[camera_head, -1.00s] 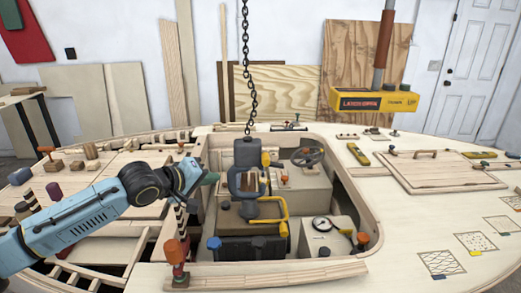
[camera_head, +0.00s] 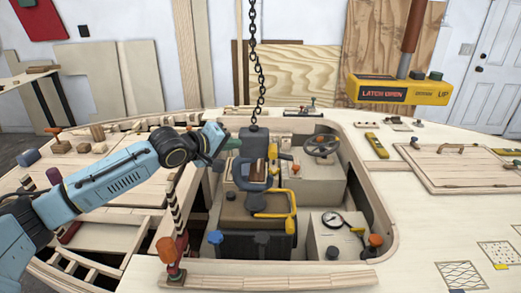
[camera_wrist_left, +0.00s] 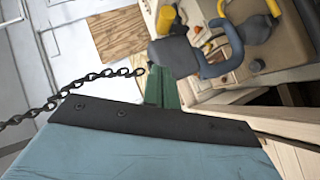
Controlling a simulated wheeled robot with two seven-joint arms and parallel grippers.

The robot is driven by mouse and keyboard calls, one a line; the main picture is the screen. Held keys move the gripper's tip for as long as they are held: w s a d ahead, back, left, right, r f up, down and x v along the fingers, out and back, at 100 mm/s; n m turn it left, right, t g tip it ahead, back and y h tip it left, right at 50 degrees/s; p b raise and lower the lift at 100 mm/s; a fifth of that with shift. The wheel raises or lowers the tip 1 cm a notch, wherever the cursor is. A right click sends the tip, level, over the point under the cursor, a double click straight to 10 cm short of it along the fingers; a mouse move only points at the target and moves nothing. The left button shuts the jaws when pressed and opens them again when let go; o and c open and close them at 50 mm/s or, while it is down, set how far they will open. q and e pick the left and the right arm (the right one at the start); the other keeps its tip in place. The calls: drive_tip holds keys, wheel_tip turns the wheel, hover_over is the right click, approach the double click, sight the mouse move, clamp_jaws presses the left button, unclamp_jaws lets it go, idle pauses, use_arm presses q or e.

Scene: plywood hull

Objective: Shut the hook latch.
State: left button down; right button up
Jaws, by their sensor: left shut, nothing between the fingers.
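A dark grey hook block (camera_head: 254,141) hangs from the chain, with a blue-grey hook (camera_head: 243,178) below it. In the left wrist view the curved hook (camera_wrist_left: 228,50) lies upper right, beside its block (camera_wrist_left: 172,57). A small yellow piece (camera_head: 272,158) shows at the hook's right side; I cannot tell whether it is the latch. My left gripper (camera_head: 225,144), with green fingers, is shut and empty just left of the block. In the left wrist view its fingers (camera_wrist_left: 162,88) are close by the block; contact is unclear. My right gripper is not in view.
A black chain (camera_head: 255,75) hangs from above. A yellow pendant box (camera_head: 395,91) reads "LATCH OPEN". Below the hook is an engine with a yellow bar (camera_head: 290,212), inside the hull opening.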

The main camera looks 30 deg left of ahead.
use_arm(q)
approach(269, 147)
drive_tip(key=w+a, duration=0.2)
drive_tip(key=d, duration=0.1)
drive_tip(key=w+d+f, duration=0.1)
drive_tip(key=w+d, duration=0.1)
drive_tip(key=shift+f, duration=0.3)
drive_tip(key=shift+w+d+f, duration=0.15)
drive_tip(key=shift+d+f, duration=0.15)
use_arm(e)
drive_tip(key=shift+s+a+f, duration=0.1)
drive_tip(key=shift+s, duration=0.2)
